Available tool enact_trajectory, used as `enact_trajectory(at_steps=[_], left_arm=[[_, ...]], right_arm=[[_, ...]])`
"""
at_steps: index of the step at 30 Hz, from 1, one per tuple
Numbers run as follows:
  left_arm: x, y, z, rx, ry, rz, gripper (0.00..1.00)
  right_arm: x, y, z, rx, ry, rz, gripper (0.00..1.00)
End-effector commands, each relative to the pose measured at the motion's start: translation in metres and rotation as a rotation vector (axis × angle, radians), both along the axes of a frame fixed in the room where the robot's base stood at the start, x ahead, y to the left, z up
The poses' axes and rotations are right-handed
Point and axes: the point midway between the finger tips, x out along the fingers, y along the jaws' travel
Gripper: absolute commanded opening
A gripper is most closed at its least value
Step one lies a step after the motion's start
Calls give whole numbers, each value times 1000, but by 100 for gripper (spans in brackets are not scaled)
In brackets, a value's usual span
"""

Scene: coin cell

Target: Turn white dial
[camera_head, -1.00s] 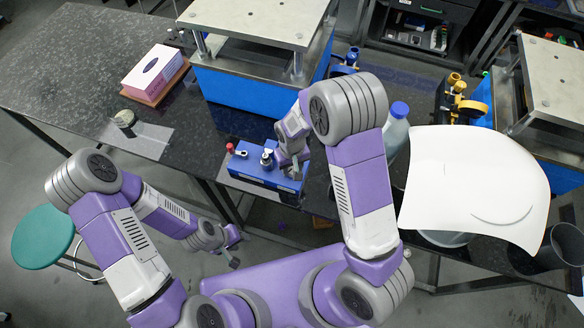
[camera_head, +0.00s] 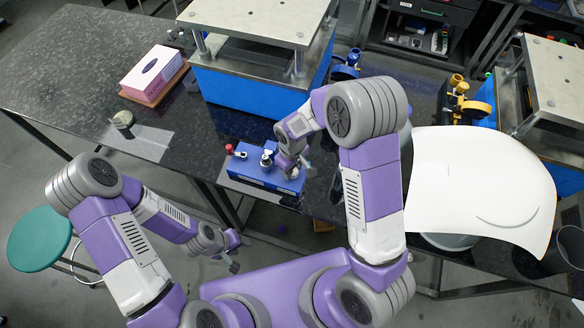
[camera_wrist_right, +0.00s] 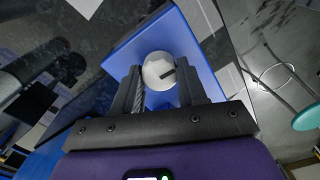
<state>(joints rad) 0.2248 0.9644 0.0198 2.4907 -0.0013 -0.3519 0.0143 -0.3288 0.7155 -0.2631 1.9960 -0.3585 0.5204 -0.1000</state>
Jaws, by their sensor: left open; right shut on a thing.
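The blue box (camera_head: 256,178) stands near the front edge of the dark table, with a red knob (camera_head: 229,148) and metal parts on top. My right gripper (camera_head: 291,170) is at the right end of the box. In the right wrist view, the round white dial (camera_wrist_right: 158,66) with a dark mark sits on the blue top, between the two dark fingers of my right gripper (camera_wrist_right: 160,80), which is shut on it. In the head view the dial is hidden by the gripper. My left gripper (camera_head: 233,258) is open and empty, low in front of the table.
A press with a blue base (camera_head: 245,85) stands behind the box. A tissue box (camera_head: 153,68) is at the back left. A white curved sheet (camera_head: 478,185) lies to the right of my right arm. A green stool (camera_head: 40,238) stands at the left.

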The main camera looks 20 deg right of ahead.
Motion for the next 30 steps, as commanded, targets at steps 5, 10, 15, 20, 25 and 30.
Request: enact_trajectory(at_steps=[5,10,15,20,25,30], left_arm=[[0,0,0,0,0,0,43],[0,0,0,0,0,0,43],[0,0,0,0,0,0,43],[0,0,0,0,0,0,43],[0,0,0,0,0,0,43],[0,0,1,0,0,0,43]], right_arm=[[0,0,1,-1,-1,4,11],[0,0,1,0,-1,3,57],[0,0,0,0,-1,2,67],[0,0,1,0,-1,1,67],[1,0,16,1,-4,1,67],[2,0,46,2,-7,1,67]])
